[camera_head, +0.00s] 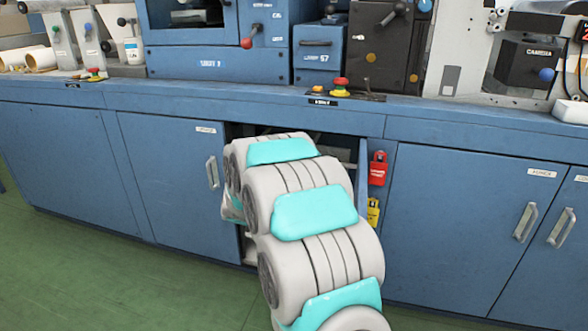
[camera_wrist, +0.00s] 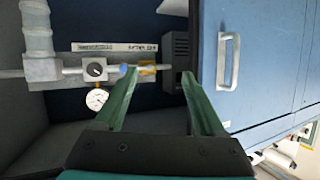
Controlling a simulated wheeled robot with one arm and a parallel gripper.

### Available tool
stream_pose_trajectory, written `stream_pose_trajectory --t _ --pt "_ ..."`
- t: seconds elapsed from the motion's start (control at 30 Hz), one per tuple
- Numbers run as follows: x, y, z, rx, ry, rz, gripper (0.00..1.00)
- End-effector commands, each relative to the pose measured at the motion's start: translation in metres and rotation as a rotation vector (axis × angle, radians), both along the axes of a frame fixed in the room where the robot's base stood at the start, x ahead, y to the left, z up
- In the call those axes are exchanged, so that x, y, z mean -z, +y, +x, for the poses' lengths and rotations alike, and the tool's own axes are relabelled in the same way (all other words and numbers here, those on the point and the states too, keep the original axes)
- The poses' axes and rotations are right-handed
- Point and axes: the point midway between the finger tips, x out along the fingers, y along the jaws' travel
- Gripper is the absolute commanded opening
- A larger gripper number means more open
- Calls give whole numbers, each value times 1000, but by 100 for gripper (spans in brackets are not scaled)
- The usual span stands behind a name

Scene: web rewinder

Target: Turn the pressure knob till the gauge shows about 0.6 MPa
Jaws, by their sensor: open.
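In the wrist view a light grey block on a pipe carries a round black knob (camera_wrist: 96,70), which looks like the pressure knob. A small white round gauge (camera_wrist: 97,99) sits just below it in the picture; its needle and reading are too small to tell. My gripper (camera_wrist: 160,76) is open, with two green fingers and nothing between them. Its left fingertip is to the right of the black knob, near a blue part (camera_wrist: 124,69) and a brass fitting (camera_wrist: 147,70) on the pipe line. In the head view my arm hides the gripper, knob and gauge.
My arm reaches into an open cabinet bay (camera_head: 362,165) under the blue bench. A red lock (camera_head: 377,170) and a yellow lock (camera_head: 373,211) hang at its right side. A cabinet door with a handle (camera_wrist: 229,62) is close right of my gripper.

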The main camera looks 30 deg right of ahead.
Motion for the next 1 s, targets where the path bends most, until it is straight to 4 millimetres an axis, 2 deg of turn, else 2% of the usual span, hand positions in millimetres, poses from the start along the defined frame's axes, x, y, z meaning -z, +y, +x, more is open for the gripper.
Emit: stream_pose_trajectory --t 0.03,0.1,0.2,0.3,0.4,0.57,1.0 --pt "7 -22 6 53 -33 -38 72" --pt "9 -51 11 125 -87 -99 72" --pt "12 -85 10 214 -146 -183 72" --pt "13 -110 6 284 -190 -254 72" --pt "14 -125 1 329 -214 -300 72" --pt "12 -135 1 352 -230 -326 72" --pt "11 -177 38 352 -230 -326 72"
